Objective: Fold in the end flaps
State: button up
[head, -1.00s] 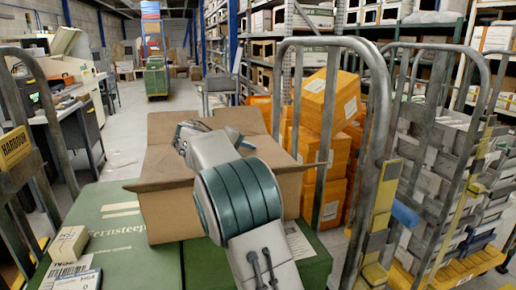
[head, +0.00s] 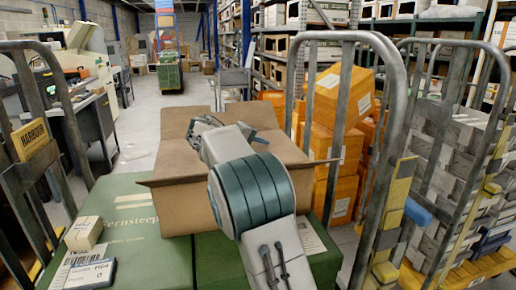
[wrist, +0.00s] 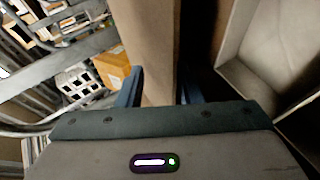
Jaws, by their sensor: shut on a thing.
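An open brown cardboard box (head: 178,208) stands on green boxes in the head view. Its brown flaps spread at the top, and narrow flap edges stick out at the near left and at the right. My arm covers much of the box's opening.
A green box lettered "Fernsteep" (head: 120,215) lies under and left of the carton, with a small cream box (head: 84,233) and a label card (head: 90,274) on it. Metal cage rails (head: 385,130) rise close at the right. Orange boxes (head: 335,100) are stacked behind.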

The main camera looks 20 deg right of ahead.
jog(key=v, duration=1.3)
jog(key=shift+a+r+p, duration=0.15)
jog(key=shift+a+p, duration=0.2)
